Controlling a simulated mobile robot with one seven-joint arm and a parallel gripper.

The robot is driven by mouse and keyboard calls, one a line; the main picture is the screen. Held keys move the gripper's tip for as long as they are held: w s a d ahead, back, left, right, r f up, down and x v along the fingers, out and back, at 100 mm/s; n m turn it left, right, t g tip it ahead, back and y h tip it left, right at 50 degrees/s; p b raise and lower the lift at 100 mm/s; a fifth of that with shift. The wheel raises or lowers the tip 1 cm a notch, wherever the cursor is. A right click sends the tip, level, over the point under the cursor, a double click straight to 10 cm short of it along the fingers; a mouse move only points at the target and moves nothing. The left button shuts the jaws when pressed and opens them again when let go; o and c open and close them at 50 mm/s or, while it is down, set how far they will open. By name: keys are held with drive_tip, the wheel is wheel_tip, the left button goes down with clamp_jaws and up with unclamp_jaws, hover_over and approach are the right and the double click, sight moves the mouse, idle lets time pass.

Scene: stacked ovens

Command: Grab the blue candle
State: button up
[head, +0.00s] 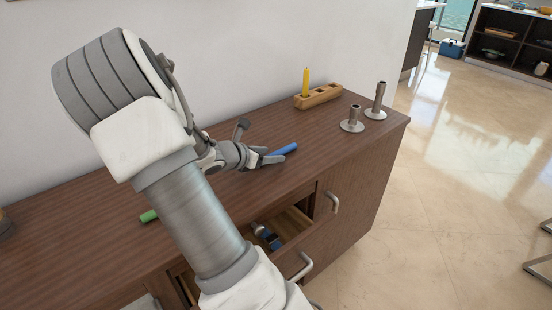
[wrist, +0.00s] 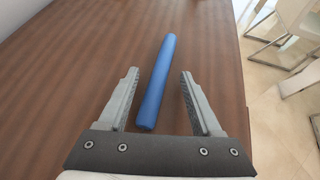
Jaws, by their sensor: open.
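The blue candle (wrist: 157,85) lies on its side on the brown wooden cabinet top. In the wrist view its near end sits between the two open fingers of my gripper (wrist: 159,95), with a gap on each side. In the head view the candle (head: 285,149) shows just beyond my gripper (head: 268,157), which is low near the cabinet top. The gripper is open and holds nothing. In the head view the candle's near end is partly hidden by the fingers.
A wooden holder (head: 328,98) with a yellow candle (head: 307,82) stands behind. Two metal candlesticks (head: 352,122) (head: 377,105) stand at the right end. A green candle (head: 149,216) lies at left. An open drawer (head: 292,224) with items juts out below the front edge.

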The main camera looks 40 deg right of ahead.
drive_tip(key=shift+d+f, duration=0.25)
drive_tip(key=shift+d, duration=0.2)
clamp_jaws()
